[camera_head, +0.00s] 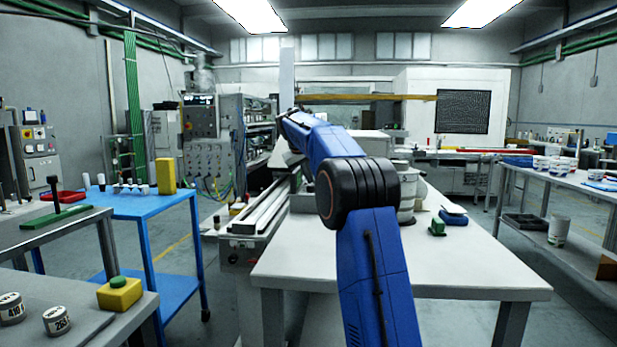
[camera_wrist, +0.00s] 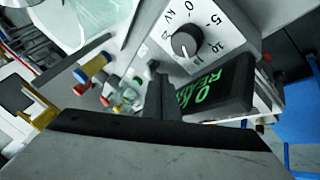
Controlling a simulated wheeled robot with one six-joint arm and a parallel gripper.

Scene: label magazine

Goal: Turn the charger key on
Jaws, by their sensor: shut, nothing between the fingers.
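In the wrist view, a pale panel, seemingly the charger (camera_wrist: 222,65), carries a black dial (camera_wrist: 184,44) marked in kV and a dark display (camera_wrist: 215,90) with green characters, apparently "0" and "READY". The dial's white pointer line is visible. My gripper (camera_wrist: 160,84) is shut and empty, its dark fingers over the panel just left of the display. I cannot tell whether they touch it. No key can be made out clearly; the fingers hide part of the panel. In the head view, my blue arm reaches away and the gripper cannot be made out.
Red, blue and yellow fittings (camera_wrist: 92,75) crowd the left of the fingers in the wrist view. In the head view, a white table (camera_head: 470,270) has free room at its front. A blue cart (camera_head: 150,205) stands left, and a control cabinet (camera_head: 205,150) behind it.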

